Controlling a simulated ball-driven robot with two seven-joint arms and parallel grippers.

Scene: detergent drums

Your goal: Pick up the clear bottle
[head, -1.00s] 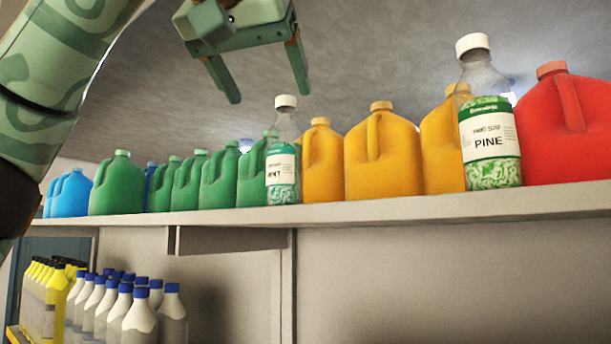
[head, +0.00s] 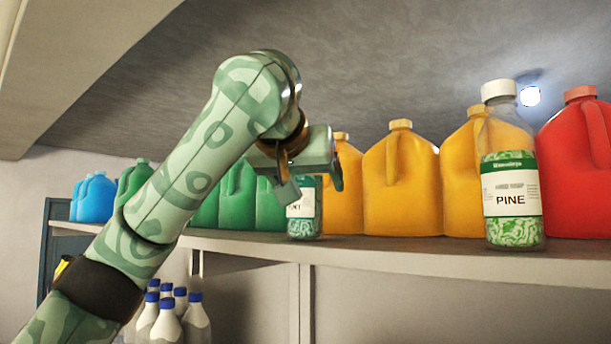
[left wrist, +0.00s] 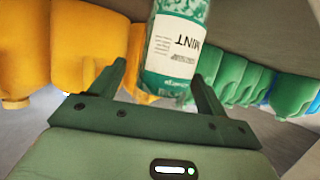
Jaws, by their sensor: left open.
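A clear bottle with a green-and-white MINT label (head: 304,212) stands upright on the shelf, its top hidden behind my left gripper (head: 313,189). It appears upside down in the left wrist view, where the MINT bottle (left wrist: 172,48) lies ahead, between the lines of the two fingers. My left gripper (left wrist: 159,70) is open; I cannot tell whether the fingertips reach past the bottle's sides. A second clear bottle, labelled PINE (head: 511,190), with a white cap, stands upright farther right. My right gripper is not in view.
Yellow jugs (head: 400,185) stand right of the MINT bottle, green jugs (head: 238,200) left of it, and a red jug (head: 578,170) at far right. The shelf (head: 420,252) has a narrow bare front strip. Blue-capped bottles (head: 168,320) stand below.

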